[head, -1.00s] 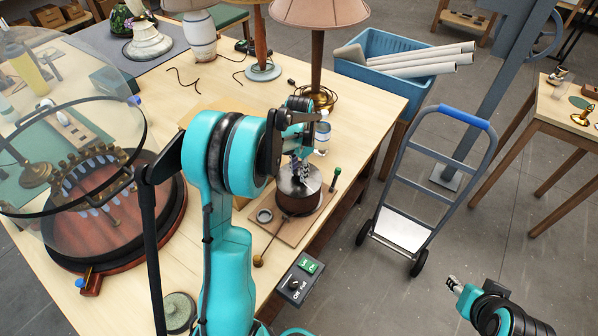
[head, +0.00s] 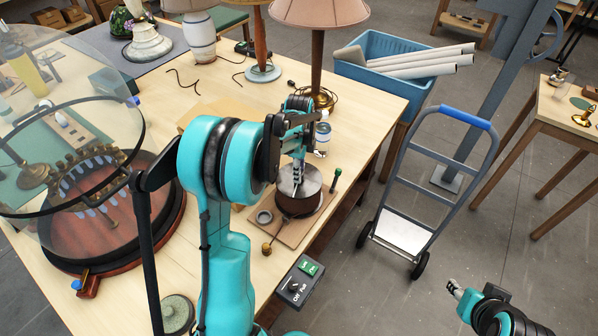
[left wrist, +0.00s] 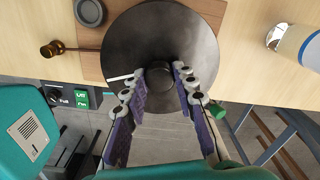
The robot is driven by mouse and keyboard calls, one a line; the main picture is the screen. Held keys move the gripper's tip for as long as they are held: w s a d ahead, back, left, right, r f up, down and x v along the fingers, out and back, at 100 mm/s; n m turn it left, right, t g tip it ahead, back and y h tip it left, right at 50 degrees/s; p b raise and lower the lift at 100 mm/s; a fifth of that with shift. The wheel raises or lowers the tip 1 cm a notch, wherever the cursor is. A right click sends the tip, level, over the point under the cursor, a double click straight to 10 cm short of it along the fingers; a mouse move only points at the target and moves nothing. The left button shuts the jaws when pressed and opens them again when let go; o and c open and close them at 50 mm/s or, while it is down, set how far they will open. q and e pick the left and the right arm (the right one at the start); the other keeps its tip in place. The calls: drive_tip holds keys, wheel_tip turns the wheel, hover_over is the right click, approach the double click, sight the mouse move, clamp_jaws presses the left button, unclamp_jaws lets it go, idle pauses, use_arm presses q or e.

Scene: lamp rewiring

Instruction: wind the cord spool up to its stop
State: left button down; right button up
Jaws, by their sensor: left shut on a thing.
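The cord spool (head: 299,203) is a brown drum with a grey metal top, standing upright on a small wooden board (head: 280,232). In the left wrist view its dark round top (left wrist: 150,30) bears a short white mark and a black central knob (left wrist: 159,76). My left gripper (head: 298,184) points down over the top. Its fingers are shut on the knob, one on each side in the left wrist view (left wrist: 155,78). My right gripper (head: 454,288) hangs over the floor at lower right, far from the spool; its jaws are too small to judge.
Beside the spool are a brass-headed rod (head: 267,248), a small dark cup (head: 264,217), a green-handled tool (head: 336,174) and a bottle (head: 323,135). A switch box (head: 299,281) sits at the table edge. A lamp (head: 317,60) stands behind; a hand truck (head: 430,180) stands right.

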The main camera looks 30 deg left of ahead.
use_arm(q)
drive_tip(key=shift+m, duration=1.7)
drive_tip(key=c, duration=1.2)
unclamp_jaws()
wheel_tip(320, 180, up, 12)
